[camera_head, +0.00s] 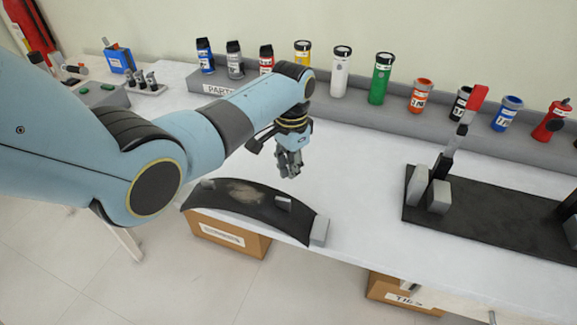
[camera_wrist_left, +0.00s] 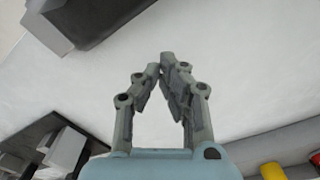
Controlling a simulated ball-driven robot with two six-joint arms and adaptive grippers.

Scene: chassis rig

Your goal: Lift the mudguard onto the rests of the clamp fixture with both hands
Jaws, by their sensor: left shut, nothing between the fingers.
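The mudguard (camera_head: 232,199) is a dark curved panel with a worn brownish patch and small grey tabs. It lies along the table's front edge in the head view, with a grey block (camera_head: 319,231) at its right end. What looks like its dark end shows at the top left of the wrist view (camera_wrist_left: 95,20). My left gripper (camera_head: 291,170) is above the table just behind the mudguard, apart from it, pointing down. Its fingers (camera_wrist_left: 160,70) are shut and empty. The clamp fixture (camera_head: 490,227) has a black base, grey rest blocks (camera_head: 438,196) and a red-handled clamp (camera_head: 473,104). My right gripper is out of view.
A grey shelf (camera_head: 390,118) with several bottles and cups runs along the table's back. A blue container (camera_head: 119,58) and a small rack stand at the back left. Cardboard boxes (camera_head: 228,236) sit below the front edge. The white table between mudguard and fixture is clear.

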